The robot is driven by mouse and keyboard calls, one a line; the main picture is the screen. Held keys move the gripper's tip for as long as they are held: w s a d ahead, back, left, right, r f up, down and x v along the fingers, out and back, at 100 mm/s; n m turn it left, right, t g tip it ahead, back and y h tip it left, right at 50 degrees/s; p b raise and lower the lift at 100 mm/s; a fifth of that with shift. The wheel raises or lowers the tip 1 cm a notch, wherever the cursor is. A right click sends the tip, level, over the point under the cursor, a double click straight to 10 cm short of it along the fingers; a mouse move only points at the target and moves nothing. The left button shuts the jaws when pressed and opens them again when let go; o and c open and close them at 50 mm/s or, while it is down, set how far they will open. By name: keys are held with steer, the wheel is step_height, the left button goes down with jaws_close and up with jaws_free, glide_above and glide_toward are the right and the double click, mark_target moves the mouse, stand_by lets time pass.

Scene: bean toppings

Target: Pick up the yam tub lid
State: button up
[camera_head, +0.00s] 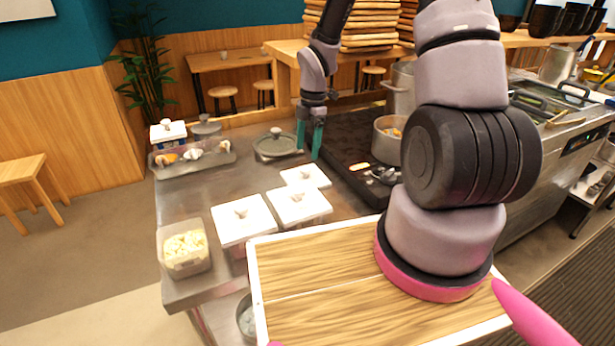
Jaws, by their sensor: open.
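Three white square lids with small knobs show on the steel counter: a front left lid (228,226), a front right lid (313,206) and a smaller-looking back lid (316,179). The front two cover tubs; what is under the back lid is hard to tell. No label shows which is the yam tub lid. An uncovered clear tub (184,262) with pale yellowish pieces stands at the front left. My gripper (309,150) has teal fingers pointing down, open and empty. It appears above and behind the back lid, apart from it.
A tray (218,163) with small items and a white-lidded container (168,131) are at the back left. A black stove (345,150) with a steel pot (386,150) lies right. Counter left of centre is clear.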

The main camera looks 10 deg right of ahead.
mark_target(305, 168)
steer(key=f, duration=0.8)
steer(key=shift+s+a, duration=0.1)
steer(key=shift+a, duration=0.3)
